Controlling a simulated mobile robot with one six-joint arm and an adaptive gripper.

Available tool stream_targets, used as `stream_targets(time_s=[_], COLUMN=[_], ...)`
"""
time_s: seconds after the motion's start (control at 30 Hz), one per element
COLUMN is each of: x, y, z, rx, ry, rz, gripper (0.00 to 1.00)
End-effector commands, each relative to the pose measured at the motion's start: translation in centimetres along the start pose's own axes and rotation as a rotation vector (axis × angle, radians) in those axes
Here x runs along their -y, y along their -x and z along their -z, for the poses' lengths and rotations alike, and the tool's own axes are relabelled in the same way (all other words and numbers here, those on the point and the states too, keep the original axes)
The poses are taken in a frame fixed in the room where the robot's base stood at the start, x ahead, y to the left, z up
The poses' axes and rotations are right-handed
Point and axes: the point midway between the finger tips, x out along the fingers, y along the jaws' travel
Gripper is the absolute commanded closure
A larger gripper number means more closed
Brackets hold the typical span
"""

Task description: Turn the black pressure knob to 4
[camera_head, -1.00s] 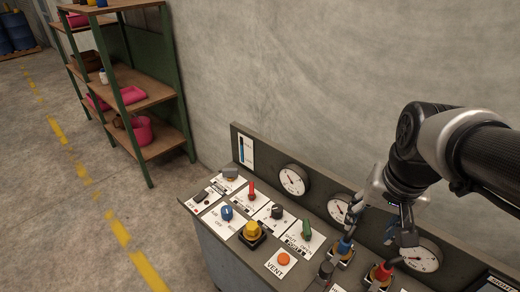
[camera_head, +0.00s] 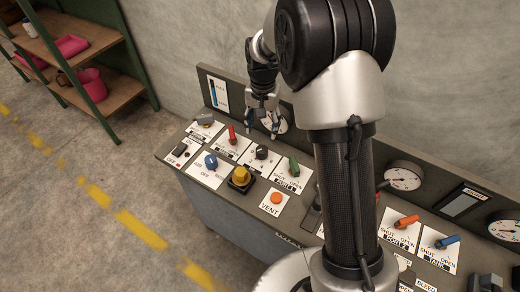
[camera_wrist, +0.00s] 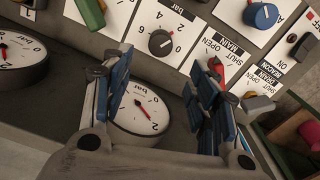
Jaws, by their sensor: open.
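The black pressure knob (camera_head: 262,152) sits on a white plate on the sloping panel. In the wrist view the knob (camera_wrist: 160,42) is upright to its plate, with a scale marked 0, 2, 4, 6 and "bar". I cannot tell surely which number its pointer faces. My gripper (camera_head: 263,130) is in front of the left gauge, behind and above the knob, not touching it. In the wrist view my gripper's (camera_wrist: 163,75) blue-padded fingers are spread apart and empty, with the knob beyond their tips.
A red lever (camera_head: 232,134) and a green lever (camera_head: 294,166) flank the knob. A blue knob (camera_head: 211,161), a yellow button (camera_head: 241,178) and an orange vent button (camera_head: 276,198) lie nearer the front. A round gauge (camera_wrist: 140,107) shows between my fingers.

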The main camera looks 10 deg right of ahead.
Motion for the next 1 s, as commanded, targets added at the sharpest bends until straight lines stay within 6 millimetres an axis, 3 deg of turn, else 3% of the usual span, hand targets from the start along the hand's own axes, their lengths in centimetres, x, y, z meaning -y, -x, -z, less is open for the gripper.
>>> stream_targets(time_s=[0.1, 0.5, 0.7, 1.0], x=[-0.1, -0.1, 0.0, 0.0], y=[-3.2, -10.9, -12.4, -12.6], z=[-0.1, -0.1, -0.1, -0.1], rx=[0.004, 0.003, 0.001, 0.000], ry=[0.001, 0.001, 0.001, 0.001], rz=[-0.003, -0.001, -0.001, 0.000], gripper=[0.46, 0.46, 0.46, 0.46])
